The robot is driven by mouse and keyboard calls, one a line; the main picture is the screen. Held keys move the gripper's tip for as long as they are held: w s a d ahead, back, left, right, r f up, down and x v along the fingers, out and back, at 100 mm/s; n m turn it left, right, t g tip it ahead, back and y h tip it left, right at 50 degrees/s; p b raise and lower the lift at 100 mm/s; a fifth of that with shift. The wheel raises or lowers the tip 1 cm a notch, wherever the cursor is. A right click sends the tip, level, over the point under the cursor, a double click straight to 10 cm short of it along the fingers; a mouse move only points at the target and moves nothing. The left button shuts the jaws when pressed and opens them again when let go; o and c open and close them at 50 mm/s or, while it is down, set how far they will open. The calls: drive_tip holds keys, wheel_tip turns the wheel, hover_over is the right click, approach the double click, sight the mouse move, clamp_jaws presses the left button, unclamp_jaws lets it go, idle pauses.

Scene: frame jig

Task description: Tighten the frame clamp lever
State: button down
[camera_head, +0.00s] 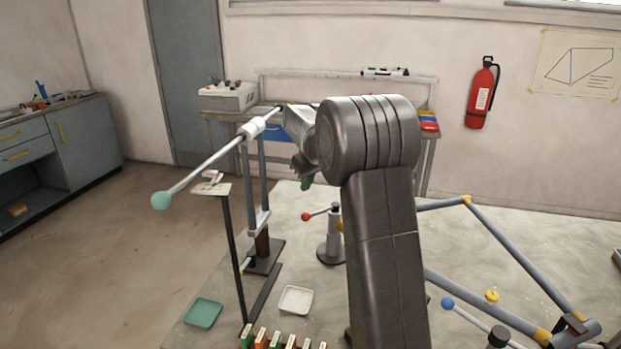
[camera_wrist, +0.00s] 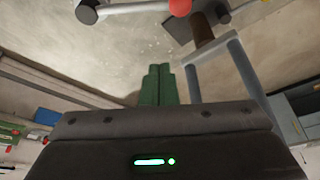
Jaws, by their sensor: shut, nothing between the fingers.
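Three ball-ended levers are in the head view, and I cannot tell for certain which is the frame clamp lever. A long pale lever with a teal ball (camera_head: 161,200) slants down left from a clamp on grey-blue posts. A short lever with a red ball (camera_head: 306,217) sits on a grey post (camera_head: 331,245). A lever with a blue ball (camera_head: 447,302) is at lower right, near the tube frame (camera_head: 515,261). My gripper (camera_head: 306,182) is above the red-ball lever, apart from it. In the wrist view its green fingers (camera_wrist: 158,85) are together and empty; the red ball (camera_wrist: 180,7) is beyond them.
A teal tray (camera_head: 204,313) and a white tray (camera_head: 296,300) lie at the table's front left. A thin stand (camera_head: 232,245) rises beside the posts. A bench (camera_head: 430,150) stands behind against the wall. My arm hides part of the table's middle.

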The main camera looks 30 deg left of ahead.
sight(314, 214)
wheel_tip(314, 214, down, 6)
drive_tip(key=d+p, duration=0.1)
drive_tip(key=p, duration=0.1)
drive_tip(key=shift+s+d, duration=0.25)
drive_tip(key=shift+d, duration=0.15)
drive_tip(key=shift+s+d+f+n+g+b, duration=0.1)
drive_tip(key=shift+d+n+g+b, duration=0.05)
drive_tip(key=shift+d+n+b, duration=0.15)
drive_tip(key=shift+s+d+f+n+g+b, duration=0.1)
drive_tip(key=shift+d+n+g, duration=0.1)
drive_tip(key=shift+n, duration=0.2)
drive_tip(key=shift+s+d+n+g+b, duration=0.15)
drive_tip(key=shift+d+n+g+b, duration=0.1)
drive_tip(key=shift+d+n+b, duration=0.55)
drive_tip(key=shift+d+n+g+b, duration=0.5)
drive_tip(key=shift+d+n, duration=0.9)
drive_tip(key=shift+n, duration=0.1)
drive_tip(key=shift+r, duration=0.1)
